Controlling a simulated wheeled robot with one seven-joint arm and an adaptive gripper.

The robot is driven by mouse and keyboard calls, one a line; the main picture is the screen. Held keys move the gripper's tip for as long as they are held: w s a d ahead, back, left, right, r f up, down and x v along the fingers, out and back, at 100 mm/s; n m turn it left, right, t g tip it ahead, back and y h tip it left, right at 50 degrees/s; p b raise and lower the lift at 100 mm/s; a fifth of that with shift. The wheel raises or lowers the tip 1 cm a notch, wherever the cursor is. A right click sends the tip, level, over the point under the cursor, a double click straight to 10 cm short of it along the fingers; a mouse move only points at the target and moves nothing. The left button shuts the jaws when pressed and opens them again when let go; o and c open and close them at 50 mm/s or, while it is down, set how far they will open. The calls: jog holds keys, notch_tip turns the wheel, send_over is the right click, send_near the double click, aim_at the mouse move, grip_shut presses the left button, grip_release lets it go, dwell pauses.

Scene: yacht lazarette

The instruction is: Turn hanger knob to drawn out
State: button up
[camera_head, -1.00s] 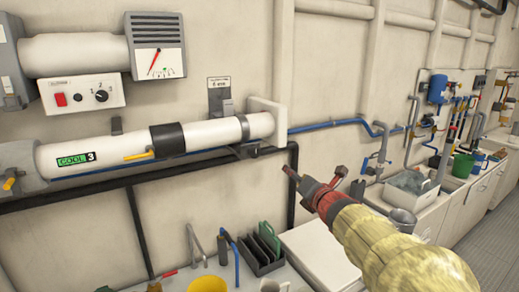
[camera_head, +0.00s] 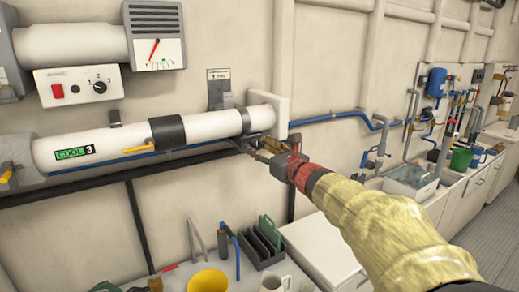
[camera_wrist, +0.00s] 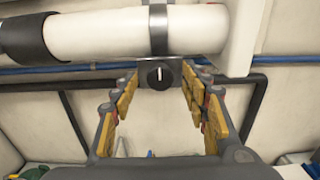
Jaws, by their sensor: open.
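The hanger knob (camera_wrist: 159,75) is a small black round knob with a white line. The line stands about upright in the wrist view. It sits on a grey bracket under the white pipe (camera_wrist: 130,30). My gripper (camera_wrist: 158,95) is open, with its yellow-padded fingers to the left and right of the knob in that view. I cannot tell how far the fingertips are from it; nothing is held. In the head view my gripper (camera_head: 258,150) is at the right end of the white pipe (camera_head: 105,145), and its fingers hide the knob.
A blue pipe (camera_head: 335,117) runs along the wall behind, and a dark rail (camera_head: 75,189) runs below the white pipe. Below are a dark rack (camera_head: 262,250), a yellow cup (camera_head: 207,280) and a white box (camera_head: 320,250).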

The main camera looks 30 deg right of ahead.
jog(key=shift+w, duration=0.45)
jog(key=shift+c, duration=0.2)
jog(key=c, duration=1.1)
